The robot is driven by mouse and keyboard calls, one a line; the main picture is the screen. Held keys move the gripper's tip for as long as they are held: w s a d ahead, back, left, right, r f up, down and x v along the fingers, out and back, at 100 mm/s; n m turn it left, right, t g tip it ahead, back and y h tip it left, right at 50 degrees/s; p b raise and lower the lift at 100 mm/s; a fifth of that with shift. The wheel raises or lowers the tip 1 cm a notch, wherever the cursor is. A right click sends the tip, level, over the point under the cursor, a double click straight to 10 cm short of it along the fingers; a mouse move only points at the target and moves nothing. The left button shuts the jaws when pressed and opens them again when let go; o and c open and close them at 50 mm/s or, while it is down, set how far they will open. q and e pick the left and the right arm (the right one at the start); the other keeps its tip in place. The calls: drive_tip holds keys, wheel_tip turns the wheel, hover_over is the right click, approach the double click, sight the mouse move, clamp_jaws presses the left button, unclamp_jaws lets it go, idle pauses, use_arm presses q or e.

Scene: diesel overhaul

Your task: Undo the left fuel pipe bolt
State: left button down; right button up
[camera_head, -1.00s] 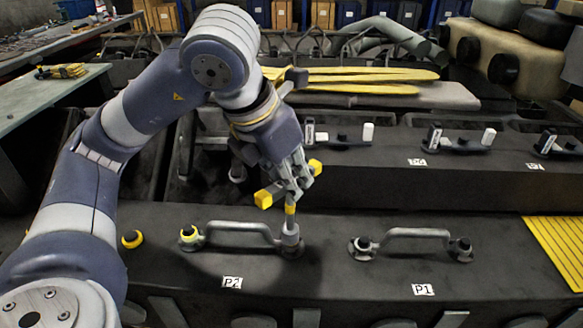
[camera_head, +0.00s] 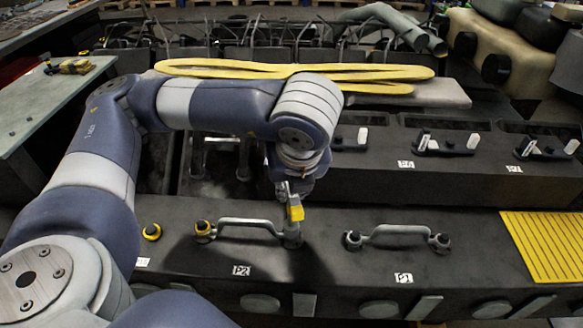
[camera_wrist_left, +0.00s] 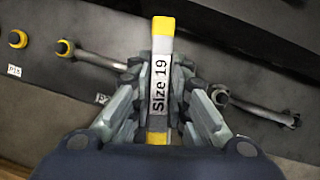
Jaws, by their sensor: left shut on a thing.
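My left gripper (camera_head: 287,190) is shut on a tool with a yellow end (camera_head: 296,212). In the left wrist view the tool (camera_wrist_left: 161,80) lies between the fingers, labelled "Size 19". The gripper is above the right end of the P2 fuel pipe (camera_head: 248,222); the tool hides most of the bolt there, and I cannot tell how it sits on it. My right gripper is not in view.
The P1 pipe (camera_head: 398,229) stands to the right on the same dark block. A yellow-ringed bolt (camera_head: 152,231) stands to the left. Behind are a raised dark block (camera_head: 450,180) with small fittings and yellow straps (camera_head: 370,72). A yellow ribbed plate (camera_head: 548,246) is at the right.

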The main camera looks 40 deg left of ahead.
use_arm(q)
drive_tip(key=n+p, duration=0.1)
drive_tip(key=n+g+p, duration=0.1)
drive_tip(key=n, duration=0.1)
drive_tip(key=n+y+p, duration=0.1)
drive_tip(key=shift+r+g, duration=0.3)
drive_tip(key=shift+n+p, duration=0.3)
drive_tip(key=shift+n, duration=0.4)
drive_tip(key=shift+a+f+n+g, duration=0.1)
drive_tip(key=shift+f+n+g, duration=0.15)
drive_tip(key=shift+n+g, duration=0.25)
